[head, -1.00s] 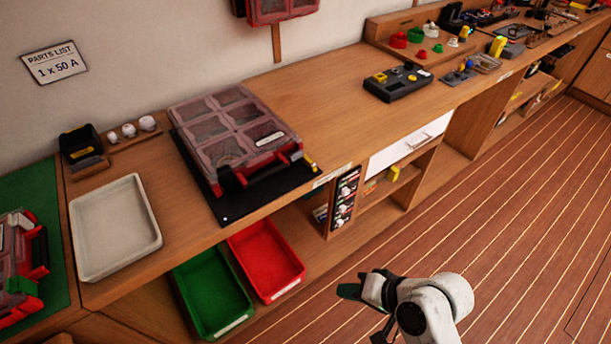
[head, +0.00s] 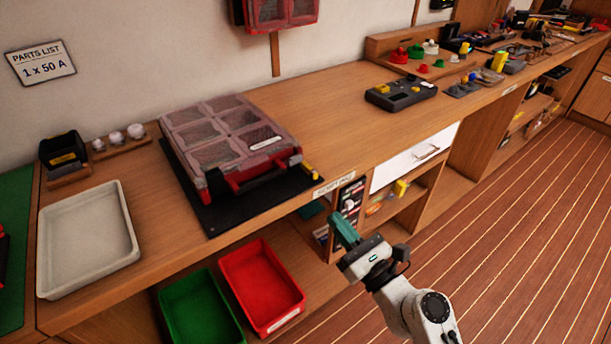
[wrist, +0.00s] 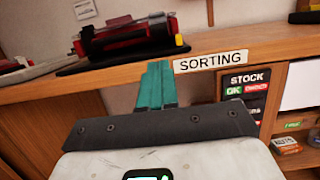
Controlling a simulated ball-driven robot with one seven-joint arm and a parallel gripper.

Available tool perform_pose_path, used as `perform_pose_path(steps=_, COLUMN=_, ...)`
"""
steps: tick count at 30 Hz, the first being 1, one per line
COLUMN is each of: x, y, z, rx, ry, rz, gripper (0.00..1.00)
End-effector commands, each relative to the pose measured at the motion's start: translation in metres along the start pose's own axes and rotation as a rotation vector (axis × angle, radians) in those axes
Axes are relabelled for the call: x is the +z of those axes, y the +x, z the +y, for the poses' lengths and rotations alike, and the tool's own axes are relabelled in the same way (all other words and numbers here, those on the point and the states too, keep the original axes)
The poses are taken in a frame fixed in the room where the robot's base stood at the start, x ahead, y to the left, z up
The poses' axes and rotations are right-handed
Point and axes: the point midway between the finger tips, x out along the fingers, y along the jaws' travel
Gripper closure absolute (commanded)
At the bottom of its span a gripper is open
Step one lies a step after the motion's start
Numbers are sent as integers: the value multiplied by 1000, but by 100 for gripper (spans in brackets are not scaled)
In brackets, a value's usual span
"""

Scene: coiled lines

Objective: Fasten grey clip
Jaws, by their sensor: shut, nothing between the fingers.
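The parts case (head: 232,140) has a clear compartmented lid and a red body, and lies on a black mat (head: 240,213). A dark grey clip (head: 216,184) sits at its front left corner; I cannot tell clearly whether it is fastened. Another dark part shows near the front right corner. The case also shows in the wrist view (wrist: 125,38), with its front edge towards me. My gripper (head: 343,231) has teal fingers, shut and empty, in front of the bench edge, right of and below the case. The fingers also show in the wrist view (wrist: 157,85).
A SORTING label (head: 333,184) is on the bench edge. A red bin (head: 262,285) and a green bin (head: 200,310) stand below. A pale tray (head: 88,240) lies left, and a black device (head: 400,93) right. Bare bench top lies between case and device.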

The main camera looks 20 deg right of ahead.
Motion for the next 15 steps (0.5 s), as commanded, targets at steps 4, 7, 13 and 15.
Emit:
perform_pose_path(steps=4, x=0, y=0, z=0, rx=1, ry=-2, rz=1, gripper=100)
perform_pose_path(steps=7, x=0, y=0, z=0, rx=1, ry=-4, rz=1, gripper=100)
perform_pose_path(steps=13, x=2, y=17, z=0, rx=2, ry=-5, rz=0, gripper=100)
perform_pose_path(steps=15, x=3, y=28, z=1, rx=3, ry=-4, rz=0, gripper=100)
